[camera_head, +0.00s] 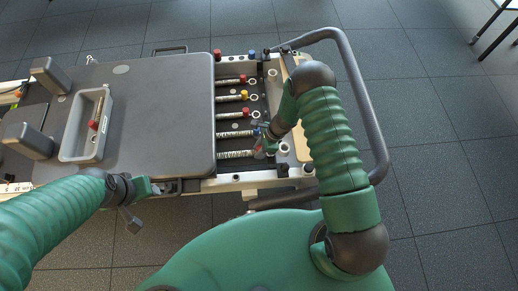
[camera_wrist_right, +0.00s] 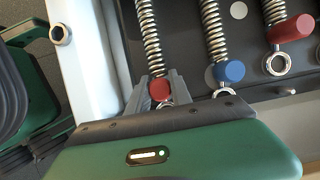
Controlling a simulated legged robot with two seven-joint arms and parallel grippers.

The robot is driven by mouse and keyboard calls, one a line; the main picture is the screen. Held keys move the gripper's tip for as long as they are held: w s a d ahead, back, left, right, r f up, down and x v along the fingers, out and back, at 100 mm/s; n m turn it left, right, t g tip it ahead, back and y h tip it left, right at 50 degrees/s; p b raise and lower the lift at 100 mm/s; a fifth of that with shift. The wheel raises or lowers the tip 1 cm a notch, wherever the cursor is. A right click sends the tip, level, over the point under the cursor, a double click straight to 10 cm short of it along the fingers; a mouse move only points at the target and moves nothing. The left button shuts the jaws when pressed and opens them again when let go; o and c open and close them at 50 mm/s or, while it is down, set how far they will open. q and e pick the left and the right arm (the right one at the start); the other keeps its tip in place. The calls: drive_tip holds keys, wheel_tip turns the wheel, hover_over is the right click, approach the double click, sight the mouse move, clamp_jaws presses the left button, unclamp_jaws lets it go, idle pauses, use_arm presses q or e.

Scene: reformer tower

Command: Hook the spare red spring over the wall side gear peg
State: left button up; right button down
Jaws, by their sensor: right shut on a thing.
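A spring with a red end cap (camera_wrist_right: 160,89) lies nearest the white side rail in the right wrist view. My right gripper (camera_wrist_right: 161,94) is shut on its cap end, and a metal eyelet shows just past the cap, partly hidden by the gripper. In the head view this spring (camera_head: 236,154) is the lowest in the row. Whether its eyelet is over a peg is hidden. My left gripper (camera_head: 131,219) hangs beside the carriage's near edge, apart from the springs; its jaw opening is unclear.
A blue-capped spring (camera_wrist_right: 229,71) and another red-capped spring (camera_wrist_right: 291,27) lie alongside. A grey tray (camera_head: 72,143) on the padded carriage (camera_head: 165,120) holds a small red-ended item. A curved grey handle (camera_head: 362,88) rounds the end.

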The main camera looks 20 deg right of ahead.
sight(259, 148)
drive_tip(key=shift+f, duration=0.25)
drive_tip(key=c, duration=1.1)
unclamp_jaws()
drive_tip(key=o, duration=0.4)
drive_tip(key=shift+c, duration=0.2)
drive_tip(key=shift+r+p, duration=2.45)
drive_tip(key=shift+r, duration=0.6)
